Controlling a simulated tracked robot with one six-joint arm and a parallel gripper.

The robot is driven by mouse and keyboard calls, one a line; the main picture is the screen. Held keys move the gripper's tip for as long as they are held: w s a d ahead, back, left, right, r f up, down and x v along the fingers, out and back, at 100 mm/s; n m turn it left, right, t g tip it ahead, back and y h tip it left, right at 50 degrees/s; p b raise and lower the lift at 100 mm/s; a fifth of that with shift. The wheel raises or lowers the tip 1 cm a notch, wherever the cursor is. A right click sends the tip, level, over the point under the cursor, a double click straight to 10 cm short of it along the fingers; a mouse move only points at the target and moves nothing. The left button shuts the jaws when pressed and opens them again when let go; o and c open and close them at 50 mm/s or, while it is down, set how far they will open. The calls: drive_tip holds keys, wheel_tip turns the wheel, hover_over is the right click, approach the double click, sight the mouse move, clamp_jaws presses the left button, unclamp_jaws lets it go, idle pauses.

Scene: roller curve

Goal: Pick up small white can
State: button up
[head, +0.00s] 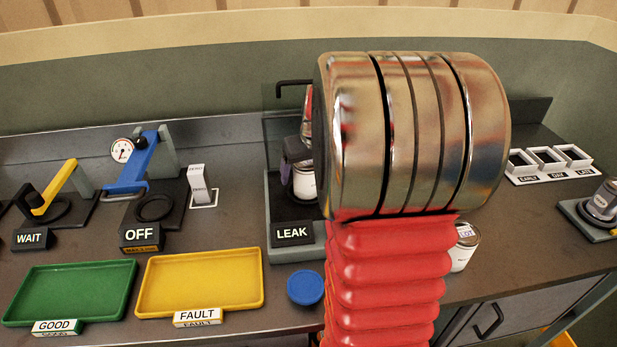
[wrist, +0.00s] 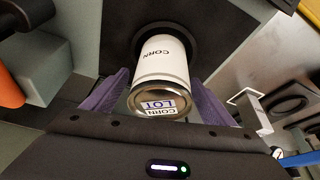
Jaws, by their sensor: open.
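A white can (wrist: 163,62) labelled CORN stands in a dark round seat in the wrist view, with a CORN LOT tag on its metal lid. The head view shows a white can (head: 304,184) at the LEAK station, partly hidden by my arm. My gripper (wrist: 158,78) is open, with one purple finger on each side of the CORN can. I cannot tell whether the fingers touch it. Another white can (head: 463,250) with a LOT tag stands on the counter right of my arm, partly hidden.
The LEAK station (head: 293,234) has a raised base and a back plate. The green GOOD tray (head: 70,290) and yellow FAULT tray (head: 200,280) are at the front left. A blue disc (head: 305,287) lies near my arm. The OFF station's blue lever (head: 137,166) stands left.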

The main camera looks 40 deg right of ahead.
drive_tip(key=shift+c, duration=0.5)
drive_tip(key=c, duration=1.5)
drive_tip(key=shift+r, duration=5.05)
